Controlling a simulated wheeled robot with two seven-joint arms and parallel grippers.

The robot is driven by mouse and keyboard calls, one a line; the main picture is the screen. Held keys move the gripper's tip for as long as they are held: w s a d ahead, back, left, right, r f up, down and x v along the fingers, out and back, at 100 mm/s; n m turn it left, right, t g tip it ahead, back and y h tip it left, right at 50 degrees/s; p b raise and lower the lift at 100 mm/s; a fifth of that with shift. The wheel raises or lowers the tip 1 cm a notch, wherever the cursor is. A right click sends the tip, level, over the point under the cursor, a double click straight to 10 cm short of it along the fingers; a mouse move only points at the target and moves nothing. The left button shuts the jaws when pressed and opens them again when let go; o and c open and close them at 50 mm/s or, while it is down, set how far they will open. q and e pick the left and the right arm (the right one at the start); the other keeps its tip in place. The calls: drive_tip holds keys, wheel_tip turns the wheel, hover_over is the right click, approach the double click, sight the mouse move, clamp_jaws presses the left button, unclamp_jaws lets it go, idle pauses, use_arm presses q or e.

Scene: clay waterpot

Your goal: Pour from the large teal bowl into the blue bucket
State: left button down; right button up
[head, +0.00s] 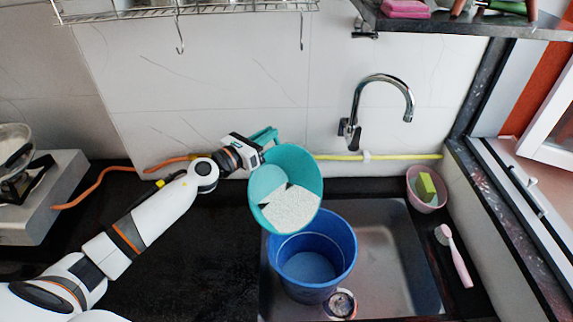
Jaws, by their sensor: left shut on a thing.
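The large teal bowl (312,172) is tilted in the head view, its open side facing me. A white grainy mass (290,211) lies along its lower side. My left gripper (267,143) is shut on the bowl's upper left rim; its fingertips are partly hidden there. The blue bucket (347,244) stands upright in the sink, just below the bowl, and the bowl's lower rim overlaps the bucket's back left rim in view. A paler blue floor shows inside the bucket; I see no white material in it. My right gripper is not in view.
The steel sink (400,265) has free room right of the bucket. A small round item (341,304) sits before the bucket. A pink bowl with a sponge (424,190) and a pink brush (455,258) lie at right. A faucet (381,82) stands behind.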

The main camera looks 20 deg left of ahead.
use_arm(q)
drive_tip(key=shift+d+r, duration=0.15)
drive_tip(key=shift+r, duration=0.05)
idle(0.6)
drive_tip(key=shift+s+d+r+m+p, duration=0.2)
drive_tip(key=shift+d+r+m+p, duration=0.15)
drive_tip(key=shift+p, duration=0.45)
drive_tip(key=shift+s+d+r+m+p, duration=0.2)
drive_tip(key=shift+d+p, duration=0.2)
drive_tip(key=shift+p, duration=0.05)
drive_tip(key=shift+s+d+r+m+p, duration=0.15)
drive_tip(key=shift+d+r+p, duration=0.05)
drive_tip(key=shift+d+p, duration=0.25)
drive_tip(key=shift+r, duration=0.1)
drive_tip(key=shift+s+d+r+m+p, duration=0.35)
drive_tip(key=shift+d+p, duration=0.35)
drive_tip(key=shift+p, duration=0.15)
drive_tip(key=shift+s+d+r+m+p, duration=0.2)
drive_tip(key=shift+d+r+m+p, duration=0.15)
drive_tip(key=shift+d+p, duration=0.4)
drive_tip(key=shift+a, duration=0.1)
idle(0.5)
